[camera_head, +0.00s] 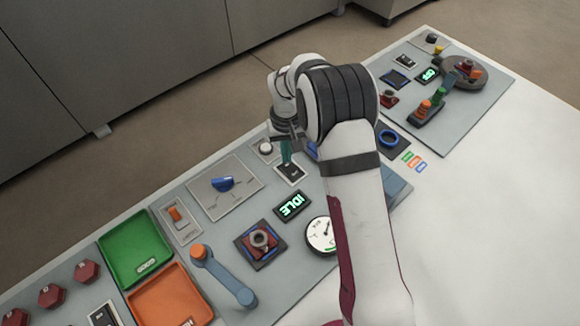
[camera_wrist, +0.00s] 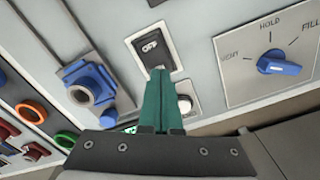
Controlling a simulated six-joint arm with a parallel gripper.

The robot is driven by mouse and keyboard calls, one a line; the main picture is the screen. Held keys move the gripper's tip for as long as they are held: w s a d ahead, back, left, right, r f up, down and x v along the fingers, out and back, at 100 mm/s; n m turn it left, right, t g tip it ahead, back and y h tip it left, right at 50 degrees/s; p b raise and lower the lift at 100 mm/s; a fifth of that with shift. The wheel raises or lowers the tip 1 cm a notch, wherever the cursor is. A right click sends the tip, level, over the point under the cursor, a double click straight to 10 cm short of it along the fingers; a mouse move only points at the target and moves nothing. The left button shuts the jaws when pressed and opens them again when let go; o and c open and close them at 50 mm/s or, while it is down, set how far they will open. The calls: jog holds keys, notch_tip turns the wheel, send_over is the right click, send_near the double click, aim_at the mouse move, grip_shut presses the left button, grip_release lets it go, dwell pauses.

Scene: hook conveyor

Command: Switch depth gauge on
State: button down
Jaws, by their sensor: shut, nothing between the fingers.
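A black rocker switch marked OFF (camera_wrist: 152,47) sits on a pale plate in the wrist view. In the head view it shows just below my fingertips (camera_head: 291,171), its label too small to read. My gripper (camera_wrist: 160,73) has teal fingers pressed together with nothing between them. Its tips overlap the lower edge of the switch plate in the wrist view; I cannot tell whether they touch it. In the head view my gripper (camera_head: 287,158) points down over the panel. No depth gauge label is readable; a round white dial (camera_head: 321,235) is partly behind my arm.
A blue selector knob (camera_wrist: 278,63) with HOLD and FILL marks is right of the switch, a blue fixture (camera_wrist: 93,87) left. A white round button (camera_wrist: 184,103) is close beside my fingers. An IDLE display (camera_head: 292,206) and a blue-grey lever (camera_head: 222,275) are nearer the front.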

aim_at(287, 165)
jog(key=shift+f, duration=1)
dwell(0.3)
jog(key=shift+r, duration=3.55)
jog(key=shift+r, duration=0.1)
jog(key=s+d+r+m, duration=0.4)
jog(key=s+d+r, duration=0.3)
jog(key=s+r, duration=0.4)
jog(key=s+d+m+y, duration=0.1)
jog(key=s+d+m, duration=0.1)
jog(key=s, duration=0.8)
jog(key=s+d+r+m, duration=0.1)
jog(key=s+m, duration=0.1)
jog(key=s, duration=0.9)
jog(key=shift+s+d+r+m+y, duration=0.15)
jog(key=shift+s+d+m+y, duration=0.15)
jog(key=shift+d+y, duration=0.1)
